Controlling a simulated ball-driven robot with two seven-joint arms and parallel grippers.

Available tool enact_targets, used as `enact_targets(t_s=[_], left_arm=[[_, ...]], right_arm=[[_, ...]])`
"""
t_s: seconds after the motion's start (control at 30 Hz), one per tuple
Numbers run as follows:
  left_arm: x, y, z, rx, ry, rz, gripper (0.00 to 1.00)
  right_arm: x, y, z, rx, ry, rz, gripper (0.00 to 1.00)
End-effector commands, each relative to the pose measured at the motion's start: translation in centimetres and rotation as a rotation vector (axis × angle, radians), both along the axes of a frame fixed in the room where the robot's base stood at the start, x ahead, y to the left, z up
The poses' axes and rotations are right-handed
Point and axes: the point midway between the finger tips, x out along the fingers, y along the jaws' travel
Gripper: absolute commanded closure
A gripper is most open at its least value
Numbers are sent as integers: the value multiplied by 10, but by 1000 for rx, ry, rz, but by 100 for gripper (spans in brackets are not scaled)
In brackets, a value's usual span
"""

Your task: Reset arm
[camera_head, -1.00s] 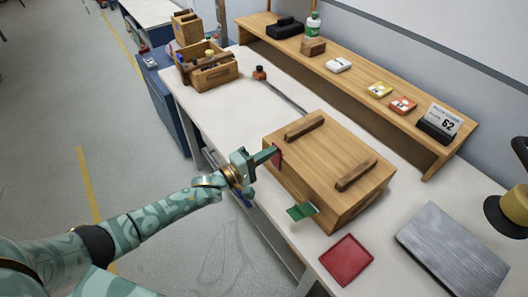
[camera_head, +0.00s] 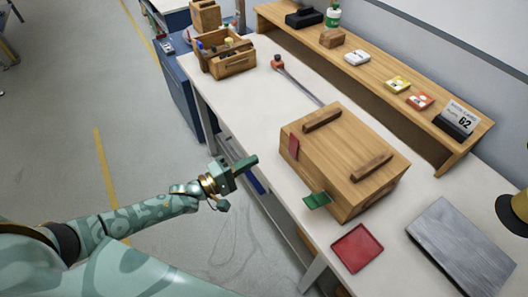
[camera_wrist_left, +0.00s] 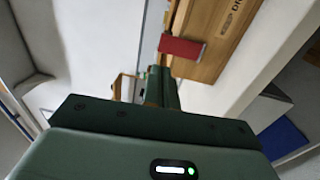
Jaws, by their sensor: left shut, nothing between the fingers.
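My left gripper (camera_head: 245,165) is shut and empty. It is held out over the floor, just beyond the table's near edge and to the left of the wooden box. Its fingers also show in the left wrist view (camera_wrist_left: 161,88), pointing toward the table. The wooden box (camera_head: 345,150) stands on the white table with two dark wooden bars on top. A red tab (camera_head: 294,146) and a green tab (camera_head: 317,200) are on its near sides. The red tab also shows in the left wrist view (camera_wrist_left: 182,48). My right gripper is not in view.
A red tray (camera_head: 357,248) and a grey plate (camera_head: 462,246) lie on the table at the right. A wooden caddy (camera_head: 228,62) stands at the far left. A wooden shelf (camera_head: 375,70) runs along the back. Bare tabletop (camera_head: 235,105) lies left of the box.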

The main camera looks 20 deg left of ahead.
Motion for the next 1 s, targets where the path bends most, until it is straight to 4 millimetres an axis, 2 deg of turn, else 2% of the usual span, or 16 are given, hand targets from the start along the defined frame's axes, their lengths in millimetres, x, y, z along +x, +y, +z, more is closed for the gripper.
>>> enact_targets(t_s=[0.1,0.27,0.33,0.4,0.47,0.53,0.57,0.6,0.63,0.7,0.77,0.8,0.87,0.9,0.97,1.0], left_arm=[[-9,7,0,-2,1,0,100],[-12,9,0,5,-5,0,100],[-11,9,-1,49,-33,5,100],[-11,10,-8,181,-87,16,100],[-9,21,-29,394,-143,34,100],[-3,49,-68,734,-197,61,100],[-5,63,-92,896,-205,64,100],[-12,81,-126,1098,-197,48,100],[-21,92,-151,1229,-182,23,100],[-51,116,-205,1482,-129,-68,100],[-85,129,-248,1644,-69,-176,100],[-111,136,-274,1726,-25,-258,100],[-154,141,-309,1813,44,-387,100],[-185,141,-330,1851,88,-476,100],[-234,137,-357,1875,157,-603,100],[-265,132,-372,1874,202,-678,100]], right_arm=[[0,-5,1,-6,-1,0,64],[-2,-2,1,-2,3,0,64],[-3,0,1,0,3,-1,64],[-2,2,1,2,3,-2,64],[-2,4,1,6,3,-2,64],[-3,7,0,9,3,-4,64],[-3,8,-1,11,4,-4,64],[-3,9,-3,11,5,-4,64],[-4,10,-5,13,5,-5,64],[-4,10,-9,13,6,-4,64],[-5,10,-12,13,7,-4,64],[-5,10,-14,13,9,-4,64],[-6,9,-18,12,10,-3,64],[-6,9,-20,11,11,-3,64],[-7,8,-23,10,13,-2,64],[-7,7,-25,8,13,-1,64]])
